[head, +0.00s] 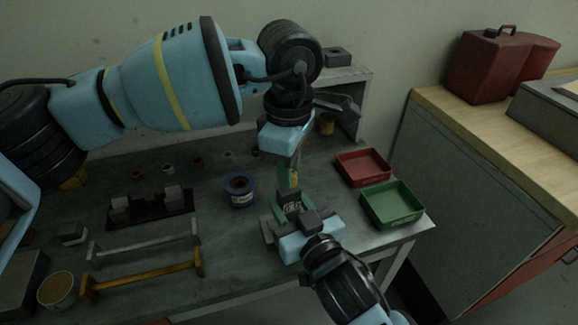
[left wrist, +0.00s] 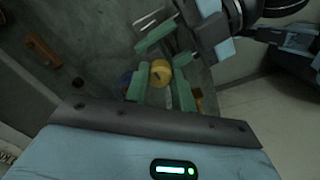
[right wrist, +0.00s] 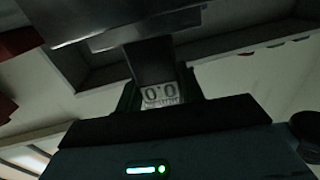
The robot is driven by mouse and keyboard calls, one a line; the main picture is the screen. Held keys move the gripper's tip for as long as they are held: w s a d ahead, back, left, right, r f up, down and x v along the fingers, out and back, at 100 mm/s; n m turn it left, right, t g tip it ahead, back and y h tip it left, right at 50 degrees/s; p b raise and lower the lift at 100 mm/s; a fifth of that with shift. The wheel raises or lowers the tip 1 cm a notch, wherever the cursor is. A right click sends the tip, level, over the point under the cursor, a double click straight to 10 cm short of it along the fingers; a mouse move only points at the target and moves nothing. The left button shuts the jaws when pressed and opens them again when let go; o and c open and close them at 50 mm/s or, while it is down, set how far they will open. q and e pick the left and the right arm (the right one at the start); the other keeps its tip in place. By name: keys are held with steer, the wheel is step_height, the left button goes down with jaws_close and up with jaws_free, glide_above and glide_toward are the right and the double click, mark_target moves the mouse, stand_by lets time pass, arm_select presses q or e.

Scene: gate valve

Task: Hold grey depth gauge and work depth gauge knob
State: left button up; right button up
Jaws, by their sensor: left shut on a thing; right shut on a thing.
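My right gripper (head: 291,212) comes from the front and is shut on the gauge body. The yellow depth gauge knob (left wrist: 160,73) sits between the green fingers of my left gripper (left wrist: 160,90). My left gripper (head: 289,180) points down from above and is shut on the knob. In the head view the fingers mostly hide the knob.
A blue-rimmed tin (head: 239,191) stands just left of the gauge. Red (head: 363,167) and green (head: 392,203) trays lie to its right. Orange (head: 142,277) and grey (head: 143,249) bar handles and a black block holder (head: 150,208) take up the left of the table.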

steer(key=shift+d, duration=0.1)
stand_by(0.4)
arm_select(q)
steer(key=o, duration=1)
steer(key=shift+r, duration=0.1)
step_height(320, 180, up, 12)
arm_select(e)
steer(key=o, duration=1.2)
